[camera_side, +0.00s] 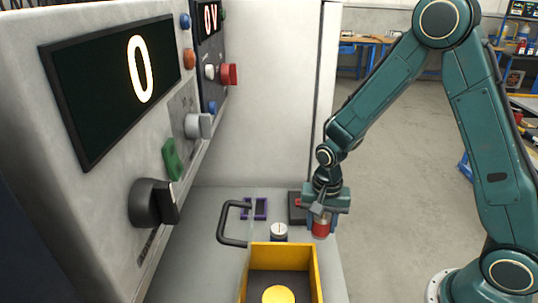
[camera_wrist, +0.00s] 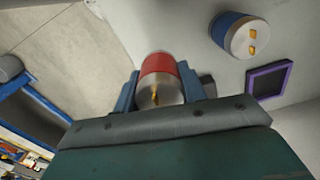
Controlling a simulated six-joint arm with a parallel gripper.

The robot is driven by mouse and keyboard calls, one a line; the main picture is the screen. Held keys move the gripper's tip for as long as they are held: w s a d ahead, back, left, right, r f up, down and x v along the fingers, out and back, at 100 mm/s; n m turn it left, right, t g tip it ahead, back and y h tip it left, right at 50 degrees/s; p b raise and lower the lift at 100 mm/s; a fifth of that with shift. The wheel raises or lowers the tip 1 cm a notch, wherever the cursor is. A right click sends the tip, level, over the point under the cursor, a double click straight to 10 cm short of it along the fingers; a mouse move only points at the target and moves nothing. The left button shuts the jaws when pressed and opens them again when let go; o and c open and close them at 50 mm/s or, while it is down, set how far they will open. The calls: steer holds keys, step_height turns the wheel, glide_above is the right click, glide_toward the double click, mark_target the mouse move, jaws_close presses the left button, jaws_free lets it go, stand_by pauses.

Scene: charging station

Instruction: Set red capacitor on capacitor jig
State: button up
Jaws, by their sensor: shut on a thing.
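The red capacitor (camera_side: 320,226) hangs below my gripper (camera_side: 323,211), at the right edge of the grey bench. My gripper is shut on it. In the wrist view the red capacitor (camera_wrist: 162,66) sits between the two blue-grey fingers of my gripper (camera_wrist: 160,82), its silver end with a yellow terminal facing the camera.
A blue capacitor (camera_wrist: 233,32) with a silver end stands on the bench. A dark block with a red top (camera_side: 297,205) is just left of my gripper. A black handle (camera_side: 232,224) and a yellow box (camera_side: 317,270) with a yellow disc inside are nearby. A control panel fills the left.

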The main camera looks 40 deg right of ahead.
mark_target(320, 235)
steer(key=shift+f, duration=0.25)
steer(key=shift+f, duration=0.1)
steer(key=shift+f, duration=2.1)
steer(key=shift+f, duration=0.15)
steer(key=o, duration=1)
steer(key=r, duration=1.2)
steer(key=shift+w+a+r, duration=0.1)
steer(key=shift+w+a, duration=0.05)
steer(key=shift+w, duration=0.05)
steer(key=shift+r, duration=0.8)
